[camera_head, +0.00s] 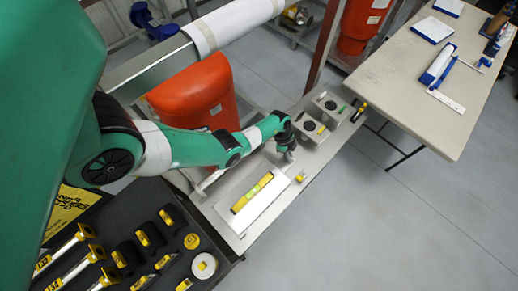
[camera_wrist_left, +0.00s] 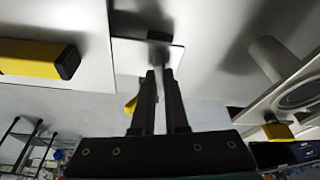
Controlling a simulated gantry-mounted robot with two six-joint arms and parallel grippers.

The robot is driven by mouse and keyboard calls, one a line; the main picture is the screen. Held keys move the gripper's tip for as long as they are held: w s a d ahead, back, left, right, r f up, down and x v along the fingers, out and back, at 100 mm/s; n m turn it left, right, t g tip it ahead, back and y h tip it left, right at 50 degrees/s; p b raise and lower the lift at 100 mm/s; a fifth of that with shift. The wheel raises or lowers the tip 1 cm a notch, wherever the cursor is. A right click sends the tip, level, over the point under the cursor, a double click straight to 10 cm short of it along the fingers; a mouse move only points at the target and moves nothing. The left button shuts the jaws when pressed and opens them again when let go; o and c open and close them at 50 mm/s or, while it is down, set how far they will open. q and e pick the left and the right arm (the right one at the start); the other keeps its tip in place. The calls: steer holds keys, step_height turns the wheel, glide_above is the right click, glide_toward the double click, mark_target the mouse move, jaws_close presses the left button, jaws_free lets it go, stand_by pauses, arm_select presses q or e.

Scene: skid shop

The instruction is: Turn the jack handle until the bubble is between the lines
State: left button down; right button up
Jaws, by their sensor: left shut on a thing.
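A yellow spirit level (camera_head: 252,192) with a green vial lies on a pale plate (camera_head: 262,208) on the long grey skid. The bubble is too small to read against the lines. My left gripper (camera_head: 288,155) is at the far right end of that plate, pointing down. In the left wrist view my left gripper's fingers (camera_wrist_left: 159,76) are close together on a small grey jack handle (camera_wrist_left: 158,57), mostly hidden by the fingers. The end of the yellow level (camera_wrist_left: 40,61) shows at left there, apart from the fingers. My right gripper is not in view.
Blocks with dark round tops (camera_head: 310,126) stand on the skid beyond the gripper. A small yellow item (camera_head: 301,177) lies near its edge. An orange vessel (camera_head: 200,97) stands behind my arm. A black tool tray (camera_head: 100,255) is at lower left, a table (camera_head: 415,85) at right.

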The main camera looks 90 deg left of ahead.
arm_select(q)
steer(key=shift+r+n+y+p, duration=0.1)
steer(key=shift+n+y+p, duration=0.2)
steer(key=shift+n+p, duration=0.65)
steer(key=shift+n, duration=0.35)
steer(key=shift+n+p, duration=0.5)
steer(key=shift+p, duration=0.05)
steer(key=c, duration=1.4)
jaws_free()
steer(key=shift+y, duration=0.3)
steer(key=o, duration=0.5)
steer(key=shift+c, duration=0.2)
